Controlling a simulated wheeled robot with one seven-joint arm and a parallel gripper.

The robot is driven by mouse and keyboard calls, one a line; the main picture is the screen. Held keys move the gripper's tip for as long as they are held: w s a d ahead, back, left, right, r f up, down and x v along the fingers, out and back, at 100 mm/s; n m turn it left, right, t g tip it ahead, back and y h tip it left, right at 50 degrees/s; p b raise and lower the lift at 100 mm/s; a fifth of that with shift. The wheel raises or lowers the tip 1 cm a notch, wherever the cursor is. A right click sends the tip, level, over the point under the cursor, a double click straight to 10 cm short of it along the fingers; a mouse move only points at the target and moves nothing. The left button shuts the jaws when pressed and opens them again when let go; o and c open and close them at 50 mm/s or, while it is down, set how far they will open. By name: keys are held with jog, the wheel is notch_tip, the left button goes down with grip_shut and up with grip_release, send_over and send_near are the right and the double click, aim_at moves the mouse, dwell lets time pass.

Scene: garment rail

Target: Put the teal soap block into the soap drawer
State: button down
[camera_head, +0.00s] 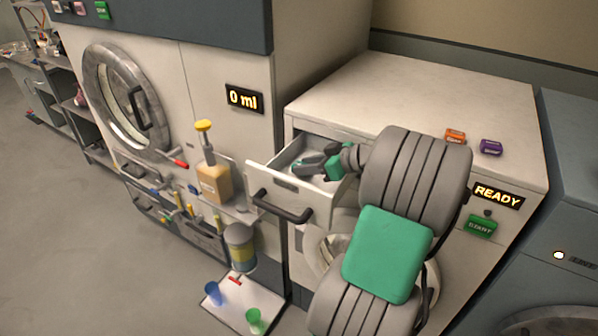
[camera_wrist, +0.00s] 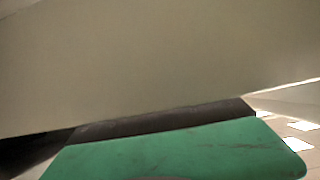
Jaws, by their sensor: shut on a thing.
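My gripper (camera_head: 312,166) reaches into the open drawer (camera_head: 302,201) of the white machine, its dark fingers low inside the drawer walls. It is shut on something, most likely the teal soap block. The block itself does not show clearly apart from the gripper's own green parts. The drawer is pulled out, with a dark bar handle (camera_head: 279,207) on its front. In the wrist view a pale surface fills most of the picture, above a scuffed green surface (camera_wrist: 180,155) and a dark band. The fingertips do not show there.
The white machine (camera_head: 420,85) has a READY display (camera_head: 497,196) and orange and purple buttons on top. An amber pump bottle (camera_head: 214,182) stands left of the drawer. Below are a yellow-grey canister (camera_head: 240,248) and a white tray (camera_head: 225,307) with blue and green cups.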

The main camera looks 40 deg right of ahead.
jog(key=shift+f, duration=0.55)
jog(key=shift+s+r, duration=0.15)
jog(key=shift+f, duration=0.3)
jog(key=c, duration=1.1)
grip_release()
jog(key=shift+r, duration=0.1)
jog(key=shift+o, duration=0.2)
